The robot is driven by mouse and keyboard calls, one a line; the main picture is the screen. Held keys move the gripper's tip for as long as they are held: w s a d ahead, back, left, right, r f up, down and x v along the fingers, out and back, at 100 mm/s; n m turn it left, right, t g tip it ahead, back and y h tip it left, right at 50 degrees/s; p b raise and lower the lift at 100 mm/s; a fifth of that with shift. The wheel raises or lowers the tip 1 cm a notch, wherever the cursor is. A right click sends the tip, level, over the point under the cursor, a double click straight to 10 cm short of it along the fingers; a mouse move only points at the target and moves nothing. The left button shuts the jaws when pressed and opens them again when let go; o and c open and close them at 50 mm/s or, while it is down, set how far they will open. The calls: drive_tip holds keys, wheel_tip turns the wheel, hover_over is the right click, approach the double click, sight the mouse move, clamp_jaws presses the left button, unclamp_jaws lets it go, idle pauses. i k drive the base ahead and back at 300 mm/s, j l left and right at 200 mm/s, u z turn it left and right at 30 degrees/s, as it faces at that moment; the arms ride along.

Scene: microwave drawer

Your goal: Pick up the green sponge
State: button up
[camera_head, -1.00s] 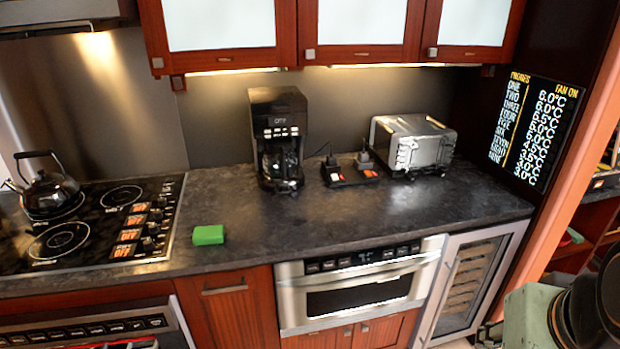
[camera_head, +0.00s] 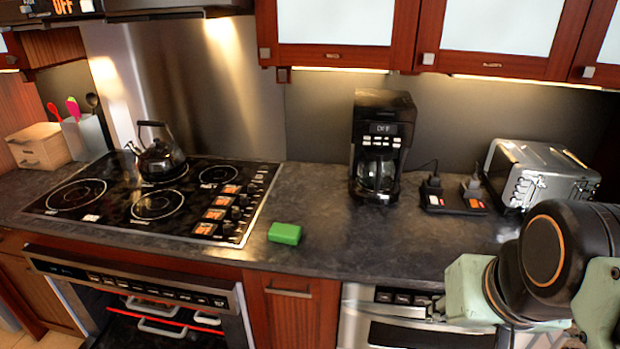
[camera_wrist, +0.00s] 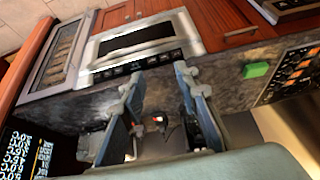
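The green sponge (camera_head: 285,233) is a small bright green block lying flat on the dark countertop, just right of the cooktop and close to the counter's front edge. It also shows in the wrist view (camera_wrist: 256,70), right of my gripper. My gripper (camera_wrist: 158,88) shows in the wrist view with its two blue-grey fingers spread apart and nothing held between them. It is over the counter side, well apart from the sponge. In the head view my arm shows at the lower right, but the gripper itself is not visible there.
A black coffee maker (camera_head: 379,145) stands behind and right of the sponge. A steel toaster (camera_head: 540,176) and a black tray with red-marked items (camera_head: 455,198) stand farther right. The cooktop (camera_head: 110,218) with a kettle (camera_head: 159,160) is at left. Counter around the sponge is clear.

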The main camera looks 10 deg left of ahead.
sight(283, 234)
drive_tip(key=i+u, duration=0.2)
drive_tip(key=u, duration=0.15)
drive_tip(key=i+u, duration=0.2)
drive_tip(key=u, duration=0.15)
drive_tip(key=i+u, duration=0.2)
drive_tip(key=u, duration=0.15)
